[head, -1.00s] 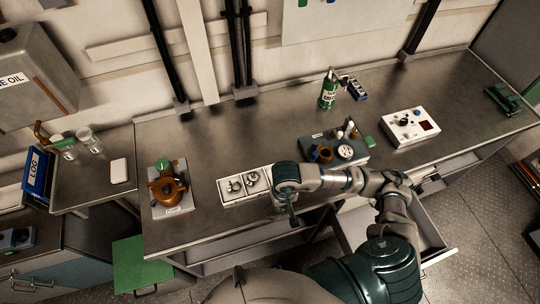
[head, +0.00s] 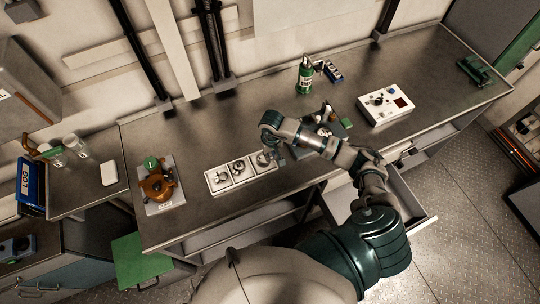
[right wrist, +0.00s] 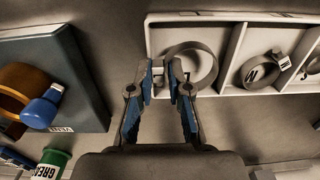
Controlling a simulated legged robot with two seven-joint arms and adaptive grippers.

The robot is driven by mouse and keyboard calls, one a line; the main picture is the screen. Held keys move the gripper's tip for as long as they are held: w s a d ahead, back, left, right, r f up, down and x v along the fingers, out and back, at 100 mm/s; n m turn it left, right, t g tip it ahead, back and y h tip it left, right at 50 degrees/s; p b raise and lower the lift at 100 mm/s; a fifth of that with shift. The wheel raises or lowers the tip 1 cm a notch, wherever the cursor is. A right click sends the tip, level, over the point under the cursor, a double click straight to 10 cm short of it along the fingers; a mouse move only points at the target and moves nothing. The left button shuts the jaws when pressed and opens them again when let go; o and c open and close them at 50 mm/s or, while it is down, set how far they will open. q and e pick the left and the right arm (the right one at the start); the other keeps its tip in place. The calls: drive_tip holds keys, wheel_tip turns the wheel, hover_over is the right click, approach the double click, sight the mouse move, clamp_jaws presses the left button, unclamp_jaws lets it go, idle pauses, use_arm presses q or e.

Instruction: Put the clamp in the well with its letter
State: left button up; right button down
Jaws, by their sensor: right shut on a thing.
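A white tray (head: 213,190) with three wells stands on the bench; it also shows in the right wrist view (right wrist: 240,97). My right gripper (right wrist: 176,72) is at the tray's edge well, the right one in the head view (head: 273,156). Its fingers are shut on a grey ring clamp (right wrist: 208,72), which sits in or just over that well; its exact height is unclear. I cannot read a letter on it. Another ring clamp (right wrist: 252,76) with a lettered tag is in the middle well. A third clamp (head: 221,177) is in the left well. My left gripper is not in view.
A copper-coloured valve (head: 157,186) on a plate stands left of the tray. A dark block (right wrist: 62,70) with an orange ring and blue part lies beside the tray. A green bottle (head: 304,80) and white control box (head: 385,105) stand farther back. An open drawer is below the bench.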

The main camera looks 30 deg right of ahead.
drive_tip(key=shift+s+d+f, duration=0.15)
drive_tip(key=shift+s+f, duration=0.2)
drive_tip(key=shift+f, duration=0.35)
drive_tip(key=shift+s+f, duration=0.1)
drive_tip(key=shift+s, duration=0.15)
drive_tip(key=shift+a+f, duration=0.1)
drive_tip(key=shift+a, duration=0.35)
drive_tip(key=c, duration=1.2)
unclamp_jaws()
drive_tip(key=shift+w+a, duration=0.1)
drive_tip(key=shift+a, duration=0.2)
drive_tip(key=shift+o, duration=0.4)
drive_tip(key=shift+w+a, duration=0.15)
drive_tip(key=shift+a, duration=0.1)
drive_tip(key=shift+w+a, duration=0.15)
drive_tip(key=shift+w, duration=0.15)
drive_tip(key=shift+d, duration=0.65)
drive_tip(key=shift+d+r, duration=0.1)
drive_tip(key=shift+r, duration=0.5)
use_arm(q)
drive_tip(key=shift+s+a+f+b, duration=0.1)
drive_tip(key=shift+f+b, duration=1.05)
drive_tip(key=shift+b, duration=0.2)
use_arm(e)
wheel_tip(320, 180, up, 11)
